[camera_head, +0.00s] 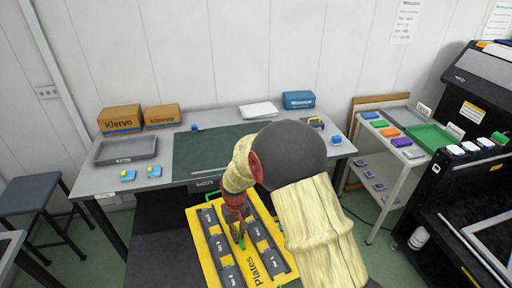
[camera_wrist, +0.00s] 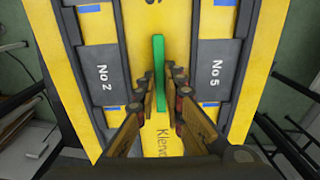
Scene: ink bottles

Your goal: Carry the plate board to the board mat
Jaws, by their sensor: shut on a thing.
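The plate board (camera_head: 262,265) is a yellow board marked "Plates", with rows of dark grey numbered plates. It lies in front of the table in the head view and fills much of the wrist view (camera_wrist: 160,22). A green upright handle (camera_wrist: 158,50) stands at its middle. My gripper (camera_head: 239,233) is over the board's middle, its fingers (camera_wrist: 161,82) on either side of the green handle and shut on it. I cannot tell whether the board is lifted. A dark green mat (camera_head: 215,150), probably the board mat, lies on the table behind; my arm hides its right part.
The grey table (camera_head: 178,180) holds a grey tray (camera_head: 125,150), two cardboard boxes (camera_head: 122,118) and a blue box (camera_head: 298,100). A stool (camera_head: 38,195) stands left. A white shelf cart (camera_head: 405,165) and a black machine (camera_head: 470,130) stand right. The visible mat is clear.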

